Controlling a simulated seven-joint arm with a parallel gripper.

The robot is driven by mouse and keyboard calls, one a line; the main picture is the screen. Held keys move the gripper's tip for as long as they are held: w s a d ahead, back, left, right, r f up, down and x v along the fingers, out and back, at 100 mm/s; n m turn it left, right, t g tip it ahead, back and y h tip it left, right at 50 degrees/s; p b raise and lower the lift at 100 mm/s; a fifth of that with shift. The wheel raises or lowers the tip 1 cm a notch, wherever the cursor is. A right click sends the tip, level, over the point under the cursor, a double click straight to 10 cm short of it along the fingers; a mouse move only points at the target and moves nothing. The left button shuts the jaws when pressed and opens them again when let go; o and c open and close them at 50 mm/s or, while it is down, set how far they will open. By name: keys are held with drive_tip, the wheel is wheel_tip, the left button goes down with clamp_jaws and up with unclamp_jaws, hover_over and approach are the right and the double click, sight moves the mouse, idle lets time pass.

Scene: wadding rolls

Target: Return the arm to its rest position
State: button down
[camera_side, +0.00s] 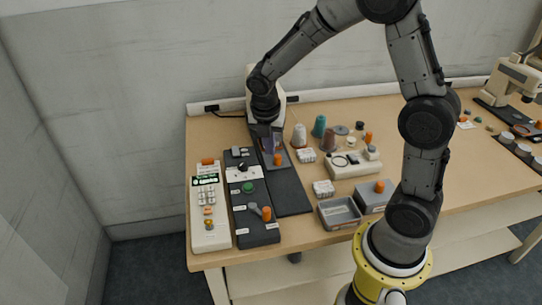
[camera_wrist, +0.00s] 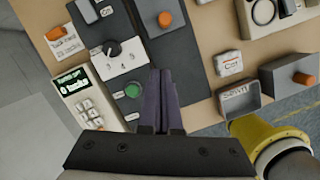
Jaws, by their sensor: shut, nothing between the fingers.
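My gripper (camera_side: 273,143) hangs at the end of my arm over the back left part of the wooden table, above a dark flat plate (camera_side: 287,192). In the wrist view, the two purple-grey fingers of my gripper (camera_wrist: 162,75) are together, with nothing held between them. The arm is bent high, reaching from the yellow base at the front right to the back left of the table.
A keypad device (camera_side: 211,230) and a dark control panel (camera_side: 257,227) with a green button (camera_side: 248,187) stand left of the plate. Grey bins (camera_side: 340,213), small white boxes (camera_side: 323,188) and thread spools (camera_side: 319,126) stand to the right. A sewing machine (camera_side: 516,80) is far right.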

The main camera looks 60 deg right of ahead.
drive_tip(key=s+a+r+m+t, duration=0.2)
drive_tip(key=s+r, duration=0.1)
drive_tip(key=r, duration=0.4)
drive_tip(key=s+a+r+m+t, duration=0.1)
drive_tip(key=s+r+t, duration=0.15)
drive_tip(key=r, duration=0.45)
drive_tip(key=s+a+m+y, duration=0.1)
drive_tip(key=s+a+m, duration=0.1)
drive_tip(key=s+m, duration=0.5)
drive_tip(key=s+a+m+y, duration=0.1)
drive_tip(key=s+a+m, duration=0.2)
drive_tip(key=s+m, duration=0.5)
drive_tip(key=m, duration=0.3)
drive_tip(key=shift+f+m+y, duration=0.25)
drive_tip(key=shift+m+y, duration=0.05)
